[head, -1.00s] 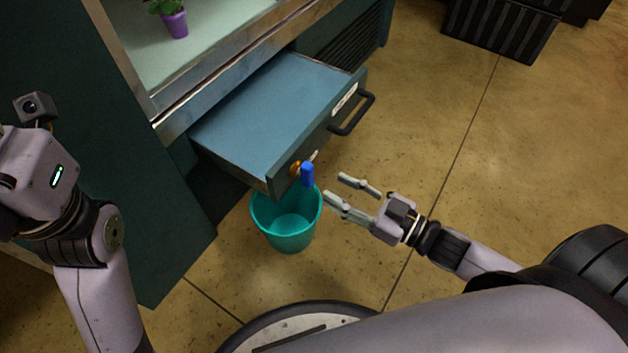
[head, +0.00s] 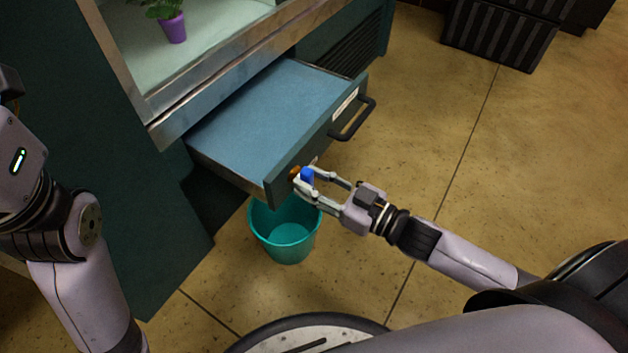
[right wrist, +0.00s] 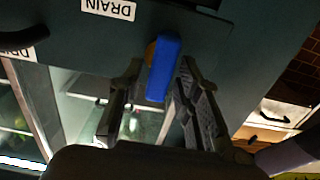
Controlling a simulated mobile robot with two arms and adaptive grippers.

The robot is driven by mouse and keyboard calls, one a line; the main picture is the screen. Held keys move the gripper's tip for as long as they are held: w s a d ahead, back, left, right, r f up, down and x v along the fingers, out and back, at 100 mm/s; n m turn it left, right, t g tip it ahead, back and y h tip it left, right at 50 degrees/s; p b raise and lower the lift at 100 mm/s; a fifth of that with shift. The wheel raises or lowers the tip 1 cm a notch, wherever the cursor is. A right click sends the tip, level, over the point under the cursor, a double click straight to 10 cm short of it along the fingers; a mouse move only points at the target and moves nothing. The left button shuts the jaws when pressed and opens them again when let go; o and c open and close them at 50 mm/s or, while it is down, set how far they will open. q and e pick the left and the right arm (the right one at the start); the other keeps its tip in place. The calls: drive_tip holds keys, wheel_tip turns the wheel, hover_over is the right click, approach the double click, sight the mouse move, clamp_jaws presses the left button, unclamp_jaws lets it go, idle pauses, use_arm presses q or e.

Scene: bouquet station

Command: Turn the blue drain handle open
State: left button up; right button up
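The blue drain handle (head: 307,174) sits on a brass-coloured fitting on the front of the pulled-out drawer (head: 270,110), at its near lower end. In the right wrist view the handle (right wrist: 163,68) is a blue bar sticking out from the dark teal front. My right gripper (head: 311,182) has its two fingers on either side of the handle. The right wrist view shows the fingers apart, with a gap beside the handle on the left. Contact on the right side is unclear. My left arm shows at the left edge, but its fingers are out of view.
A teal bucket (head: 285,232) stands on the floor below the handle. The drawer has a black pull (head: 353,120) and a white label. A purple pot (head: 172,27) with a plant stands on the counter above. Floor to the right is clear up to a dark striped box (head: 497,35).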

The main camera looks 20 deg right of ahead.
clamp_jaws()
